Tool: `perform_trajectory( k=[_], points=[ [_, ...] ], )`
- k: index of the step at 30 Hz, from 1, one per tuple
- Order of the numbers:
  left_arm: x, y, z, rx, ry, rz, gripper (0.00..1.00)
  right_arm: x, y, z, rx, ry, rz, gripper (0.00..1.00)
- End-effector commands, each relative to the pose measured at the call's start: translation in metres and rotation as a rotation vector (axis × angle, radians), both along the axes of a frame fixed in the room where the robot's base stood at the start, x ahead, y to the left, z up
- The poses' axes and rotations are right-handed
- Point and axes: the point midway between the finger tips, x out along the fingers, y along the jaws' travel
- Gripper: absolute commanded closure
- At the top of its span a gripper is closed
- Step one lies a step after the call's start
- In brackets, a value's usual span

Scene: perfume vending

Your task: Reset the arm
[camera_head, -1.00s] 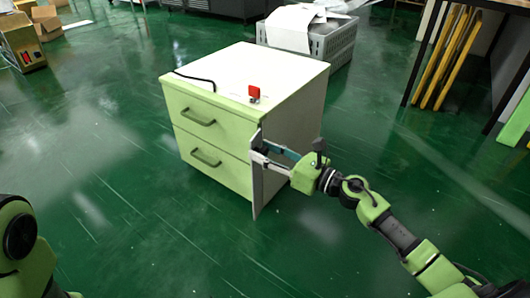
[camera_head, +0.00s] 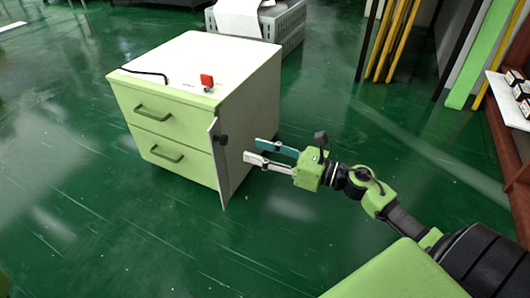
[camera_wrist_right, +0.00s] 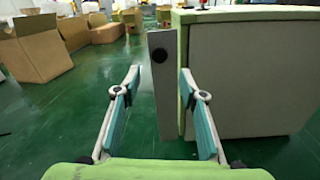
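My right gripper (camera_head: 253,150) is open and empty, to the right of a white drawer cabinet (camera_head: 250,105) with a pale green front. An upright panel (camera_head: 226,168) juts forward from the cabinet's front right edge and carries a dark round knob (camera_head: 223,139). The fingertips are just right of the panel, apart from it. In the right wrist view, the panel (camera_wrist_right: 165,95) stands beyond the gap between the open fingers (camera_wrist_right: 159,75), with the cabinet side (camera_wrist_right: 245,75) to its right. My left gripper is out of view.
A red item (camera_head: 207,80) and a black cable (camera_head: 140,72) lie on the cabinet top. A grey crate (camera_head: 285,25) stands behind. A shelf with small boxes (camera_head: 522,90) is at the right edge. Cardboard boxes (camera_wrist_right: 35,48) show in the wrist view. Green floor (camera_head: 80,200) is clear at left.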

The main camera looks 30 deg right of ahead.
Motion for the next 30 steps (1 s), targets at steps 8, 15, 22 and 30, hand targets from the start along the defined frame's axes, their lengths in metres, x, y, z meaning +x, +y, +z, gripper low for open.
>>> perform_trajectory(
  k=[8,15,22,30],
  points=[
    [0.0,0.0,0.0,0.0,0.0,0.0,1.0,-0.011,-0.008,0.0,-0.001,-0.001,0.0,0.62],
    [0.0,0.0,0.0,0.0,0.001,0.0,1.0,-0.011,-0.008,0.0,0.0,-0.001,0.0,0.62],
    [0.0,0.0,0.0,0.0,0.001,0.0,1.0,-0.011,-0.007,0.001,0.004,0.001,0.001,0.62],
    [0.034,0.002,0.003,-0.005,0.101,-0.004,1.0,-0.046,0.073,0.074,0.453,0.134,0.177,0.62]
  ],
)
